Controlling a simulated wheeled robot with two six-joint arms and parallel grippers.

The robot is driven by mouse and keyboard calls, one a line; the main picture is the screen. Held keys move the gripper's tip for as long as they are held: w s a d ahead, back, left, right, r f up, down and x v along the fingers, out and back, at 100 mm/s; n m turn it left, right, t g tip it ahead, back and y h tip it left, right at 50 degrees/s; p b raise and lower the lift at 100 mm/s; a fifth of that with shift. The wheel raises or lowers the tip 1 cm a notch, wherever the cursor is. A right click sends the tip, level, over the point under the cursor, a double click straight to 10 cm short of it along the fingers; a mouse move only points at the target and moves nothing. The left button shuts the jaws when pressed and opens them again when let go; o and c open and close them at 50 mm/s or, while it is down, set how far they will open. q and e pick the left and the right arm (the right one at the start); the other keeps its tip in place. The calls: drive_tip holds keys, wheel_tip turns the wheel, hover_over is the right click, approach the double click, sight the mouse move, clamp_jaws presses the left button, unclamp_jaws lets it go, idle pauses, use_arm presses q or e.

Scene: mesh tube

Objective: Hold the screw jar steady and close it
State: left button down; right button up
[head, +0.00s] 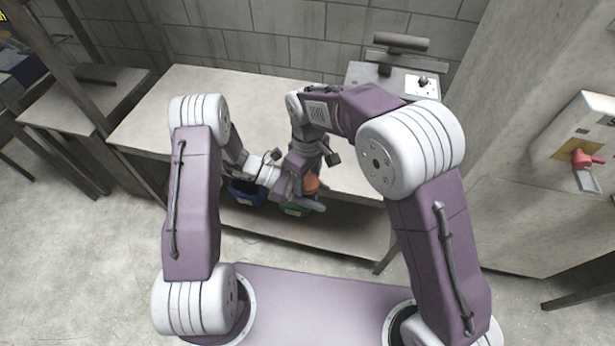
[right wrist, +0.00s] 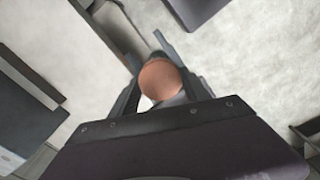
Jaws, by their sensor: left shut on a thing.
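The screw jar's round orange-brown lid (right wrist: 160,80) shows from above in the right wrist view. In the head view a small part of the orange-brown jar (head: 311,184) shows between my two grippers, in front of the table's front edge. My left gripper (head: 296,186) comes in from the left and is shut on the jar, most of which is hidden. My right gripper (right wrist: 161,88) points down from above, with a finger on either side of the lid. I cannot tell whether its fingers touch the lid.
A pale table (head: 180,110) stands behind my arms, with a lower shelf (head: 330,235). A blue bin (head: 246,193) and a green bin (head: 294,209) are below the tabletop. A wall panel with a red handle (head: 585,158) is at the right. The tabletop's left part is clear.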

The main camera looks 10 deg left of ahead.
drive_tip(key=o, duration=1.5)
drive_tip(key=shift+o, duration=0.2)
drive_tip(key=shift+r, duration=0.1)
drive_tip(key=shift+r, duration=2.2)
drive_tip(key=o, duration=0.5)
wheel_tip(320, 180, up, 12)
drive_tip(key=shift+f, duration=0.1)
drive_tip(key=w+d+f+m, duration=0.1)
drive_tip(key=d+f+m, duration=0.4)
drive_tip(key=d, duration=0.4)
drive_tip(key=s+d+f+m, duration=0.2)
drive_tip(key=s+d+f, duration=0.2)
drive_tip(key=d, duration=0.1)
drive_tip(key=s+d+f+m, duration=0.3)
drive_tip(key=s+d+f, duration=0.1)
drive_tip(key=d, duration=0.1)
drive_tip(key=s+d+f+m+t, duration=0.1)
drive_tip(key=s+d+f+m, duration=0.1)
drive_tip(key=s+d+f, duration=0.2)
drive_tip(key=shift+s+d+f+m, duration=0.1)
drive_tip(key=shift+d+m, duration=0.3)
drive_tip(key=shift+d, duration=0.55)
